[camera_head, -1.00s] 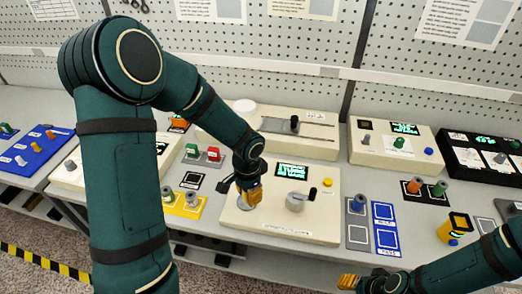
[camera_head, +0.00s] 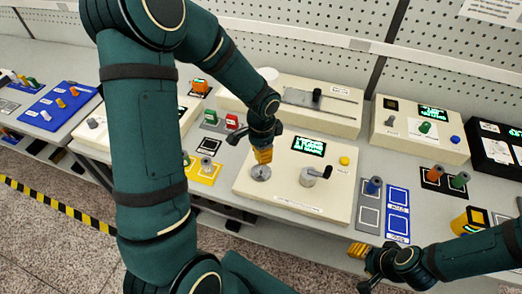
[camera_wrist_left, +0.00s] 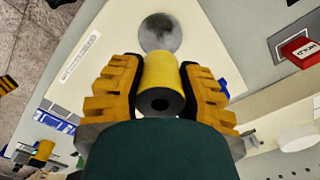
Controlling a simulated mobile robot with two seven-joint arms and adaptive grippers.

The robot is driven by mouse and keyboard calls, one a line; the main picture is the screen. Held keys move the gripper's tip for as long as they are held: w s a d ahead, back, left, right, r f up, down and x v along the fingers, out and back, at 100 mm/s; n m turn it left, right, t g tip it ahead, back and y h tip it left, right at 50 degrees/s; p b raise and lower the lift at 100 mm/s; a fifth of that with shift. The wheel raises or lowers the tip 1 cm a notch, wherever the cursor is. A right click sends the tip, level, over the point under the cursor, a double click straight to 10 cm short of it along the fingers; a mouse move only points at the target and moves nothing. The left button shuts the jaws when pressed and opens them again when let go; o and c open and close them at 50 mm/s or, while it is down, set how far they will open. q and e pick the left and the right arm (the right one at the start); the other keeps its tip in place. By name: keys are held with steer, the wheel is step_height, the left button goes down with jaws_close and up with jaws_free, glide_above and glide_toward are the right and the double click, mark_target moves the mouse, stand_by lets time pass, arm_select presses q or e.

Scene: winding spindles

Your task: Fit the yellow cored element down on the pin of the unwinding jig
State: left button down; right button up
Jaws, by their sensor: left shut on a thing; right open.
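The yellow cored element (camera_wrist_left: 160,75) is a yellow cylinder with a dark core and a hole, held between the two fingers of my left gripper (camera_wrist_left: 158,92) in the left wrist view. In the head view, my left gripper (camera_head: 262,156) is just above the round metal disc (camera_head: 260,173) of the jig; the element cannot be told from the yellow fingers there. The disc also shows beyond the element in the left wrist view (camera_wrist_left: 158,32); I cannot make out its pin clearly. My right gripper (camera_head: 360,252) is open and empty at the table's front edge.
The jig's cream box carries a crank (camera_head: 312,177), a green display (camera_head: 308,146) and a yellow button (camera_head: 344,160). Blue (camera_head: 373,186), orange and green spools stand to the right. A yellow tray (camera_head: 203,173) and red block (camera_head: 232,121) are left.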

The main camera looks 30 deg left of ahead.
arm_select(q)
steer(key=b, duration=0.3)
glide_above(261, 169)
steer(key=shift+d+f, duration=0.1)
steer(key=shift+f, duration=2.15)
steer(key=shift+s, duration=0.1)
steer(key=shift+b, duration=0.4)
steer(key=shift+f+b, duration=1.5)
steer(key=shift+f, duration=0.25)
steer(key=c, duration=0.6)
jaws_free()
step_height(261, 169, up, 12)
